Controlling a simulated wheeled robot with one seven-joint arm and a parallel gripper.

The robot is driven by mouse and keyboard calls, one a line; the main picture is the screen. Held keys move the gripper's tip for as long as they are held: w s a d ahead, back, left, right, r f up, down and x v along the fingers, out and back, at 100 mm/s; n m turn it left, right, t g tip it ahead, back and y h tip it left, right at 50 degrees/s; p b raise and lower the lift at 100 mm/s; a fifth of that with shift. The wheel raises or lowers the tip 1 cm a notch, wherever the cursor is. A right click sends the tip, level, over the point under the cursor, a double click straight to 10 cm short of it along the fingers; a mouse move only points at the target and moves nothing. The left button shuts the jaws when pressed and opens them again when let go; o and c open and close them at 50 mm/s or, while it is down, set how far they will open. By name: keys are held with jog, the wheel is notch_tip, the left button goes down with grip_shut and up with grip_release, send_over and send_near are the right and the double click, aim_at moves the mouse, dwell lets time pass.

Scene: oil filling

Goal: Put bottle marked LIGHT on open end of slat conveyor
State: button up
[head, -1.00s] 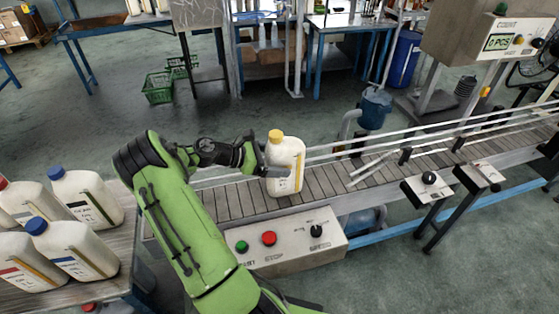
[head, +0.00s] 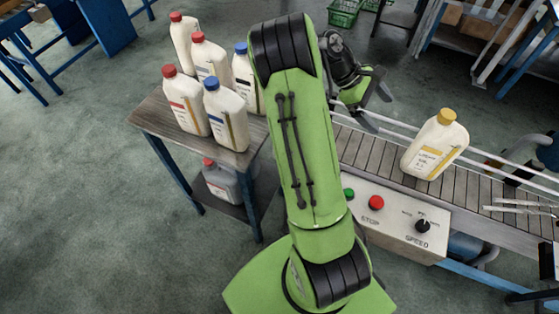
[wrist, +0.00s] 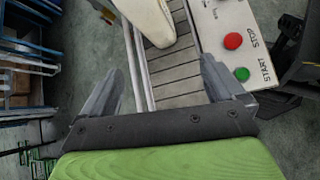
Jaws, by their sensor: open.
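The white bottle with a yellow cap (head: 435,147) stands on the slat conveyor (head: 374,152). Its label has a yellow band, but I cannot read the word on it. My gripper (head: 376,107) is open and empty, to the left of this bottle and apart from it, near the conveyor's left end. In the wrist view my open gripper (wrist: 172,88) has the conveyor slats (wrist: 178,82) beyond its fingers. The lower part of the bottle (wrist: 150,18) shows at the top of that view.
A wooden side table (head: 152,112) at left bears several white bottles with red (head: 170,71) or blue caps (head: 211,83). A grey bottle (head: 222,180) sits on its lower shelf. The control box (head: 395,222) fronts the conveyor. Rails (head: 490,158) run behind the belt.

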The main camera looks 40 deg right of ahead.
jog(key=w+a+r+m+t+y, duration=0.15)
jog(key=a+r+t, duration=0.25)
jog(key=a, duration=0.6)
jog(key=w+a+r+m+t+y, duration=0.15)
jog(key=a+r+t, duration=0.3)
jog(key=a, duration=0.45)
jog(key=s+a+r+t+y, duration=0.1)
jog(key=s+a+t, duration=0.1)
jog(key=s+a, duration=0.2)
jog(key=s+a+m+t+y, duration=0.1)
jog(key=s+a, duration=0.3)
jog(key=a, duration=0.7)
jog(key=shift+a+r+t+y, duration=0.3)
jog(key=shift+r+t+y, duration=0.1)
jog(key=shift+t, duration=0.35)
jog(key=shift+s, duration=0.1)
